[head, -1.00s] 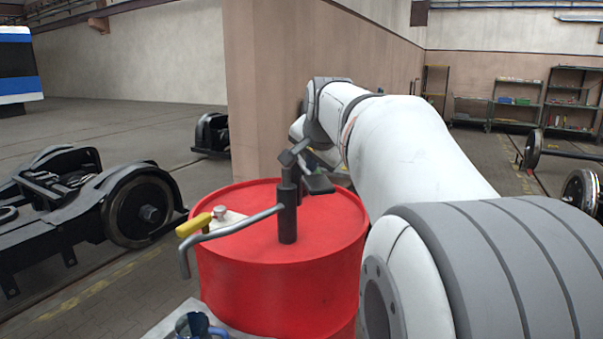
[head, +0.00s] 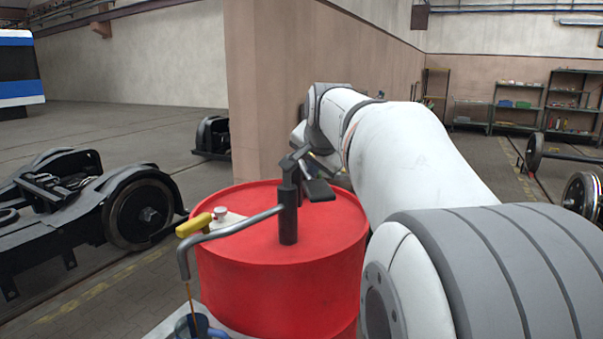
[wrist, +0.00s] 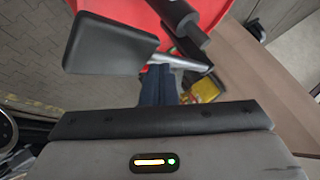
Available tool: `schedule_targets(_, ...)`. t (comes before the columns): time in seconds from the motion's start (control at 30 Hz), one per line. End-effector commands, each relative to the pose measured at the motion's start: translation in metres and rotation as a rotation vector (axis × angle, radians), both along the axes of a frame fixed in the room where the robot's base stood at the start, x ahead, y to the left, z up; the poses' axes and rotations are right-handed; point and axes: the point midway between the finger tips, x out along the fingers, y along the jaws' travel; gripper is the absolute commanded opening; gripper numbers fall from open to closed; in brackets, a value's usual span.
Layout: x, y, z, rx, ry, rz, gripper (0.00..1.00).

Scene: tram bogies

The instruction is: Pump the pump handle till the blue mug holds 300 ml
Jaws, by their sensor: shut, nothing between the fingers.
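The blue mug (head: 203,333) stands below the spout at the bottom edge of the head view, mostly cut off; its fill level cannot be read. A thin amber stream falls from the grey pump spout (head: 240,226) toward it. The black pump (head: 288,218) stands on the red drum. The pump handle (head: 318,190) ends in a flat black paddle, which shows large in the wrist view (wrist: 108,45). My gripper (wrist: 160,88) is shut and empty, near the paddle; in the head view it is largely hidden behind the pump linkage. Contact with the handle cannot be told.
The red drum (head: 275,290) stands beside a tan wall pillar (head: 270,90). A yellow-handled item (head: 194,225) lies near the spout. A black bogie (head: 100,205) is at the left, wheelsets (head: 580,190) and shelves (head: 515,105) at the right. Floor at the left back is open.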

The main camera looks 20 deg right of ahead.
Motion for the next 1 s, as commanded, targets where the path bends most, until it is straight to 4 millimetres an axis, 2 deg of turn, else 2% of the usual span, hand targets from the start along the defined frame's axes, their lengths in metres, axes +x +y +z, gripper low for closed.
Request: schedule_targets(1.0, -0.001, 0.0, -0.013, 0.0, 0.001, 0.0, 0.0)
